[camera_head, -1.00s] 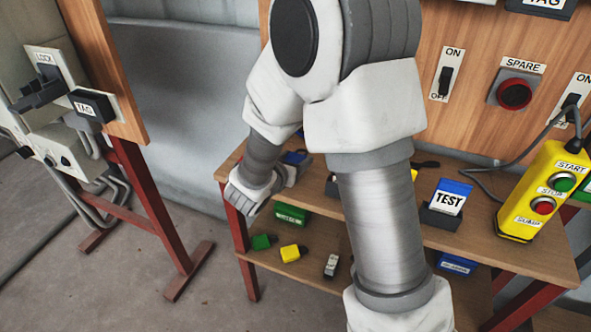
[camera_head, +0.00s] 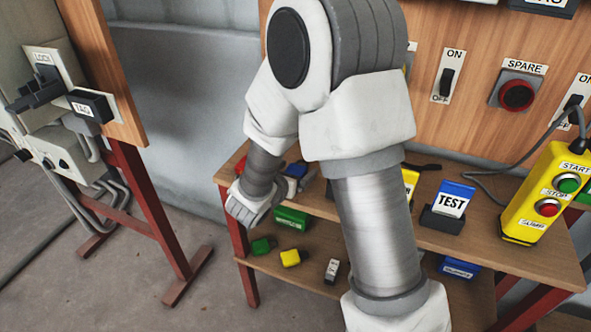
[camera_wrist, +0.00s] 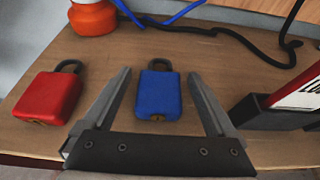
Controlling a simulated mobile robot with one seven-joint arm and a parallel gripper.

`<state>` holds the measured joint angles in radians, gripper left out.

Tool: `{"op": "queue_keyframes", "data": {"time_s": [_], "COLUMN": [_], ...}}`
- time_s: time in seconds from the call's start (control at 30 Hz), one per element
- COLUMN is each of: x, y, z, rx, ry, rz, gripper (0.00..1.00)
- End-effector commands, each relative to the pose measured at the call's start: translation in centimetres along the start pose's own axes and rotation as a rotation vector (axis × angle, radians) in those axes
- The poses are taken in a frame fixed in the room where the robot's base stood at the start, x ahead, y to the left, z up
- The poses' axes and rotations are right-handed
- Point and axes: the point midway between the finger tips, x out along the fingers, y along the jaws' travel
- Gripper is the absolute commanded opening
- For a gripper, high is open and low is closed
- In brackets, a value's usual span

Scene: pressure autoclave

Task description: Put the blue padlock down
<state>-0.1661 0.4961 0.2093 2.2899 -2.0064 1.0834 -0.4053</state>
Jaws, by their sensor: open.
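In the wrist view the blue padlock (camera_wrist: 158,95) rests on the wooden table top (camera_wrist: 185,58), its dark shackle pointing away from me. My gripper (camera_wrist: 160,85) is open, with one finger on each side of the padlock and a visible gap on both sides. In the head view the blue padlock (camera_head: 297,170) shows only in part beside my wrist, at the table's left end.
A red padlock (camera_wrist: 48,97) lies left of my gripper. An orange-and-white object (camera_wrist: 92,17) and cables stand behind. A dark holder (camera_wrist: 268,113) is close on the right. The lower shelf holds green (camera_head: 261,246) and yellow (camera_head: 290,257) padlocks. A yellow button box (camera_head: 548,193) stands right.

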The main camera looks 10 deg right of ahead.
Motion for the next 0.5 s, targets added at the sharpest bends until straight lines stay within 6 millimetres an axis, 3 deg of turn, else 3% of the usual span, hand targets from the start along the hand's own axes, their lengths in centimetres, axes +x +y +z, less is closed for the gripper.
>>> {"op": "queue_keyframes", "data": {"time_s": [0.17,0.5], "x": [-1.1,-8.4], "y": [0.1,0.1], "z": [0.5,0.6], "rx": [0.000,-0.001], "ry": [0.001,0.000], "rz": [0.003,0.005], "gripper": [0.92,0.92]}}
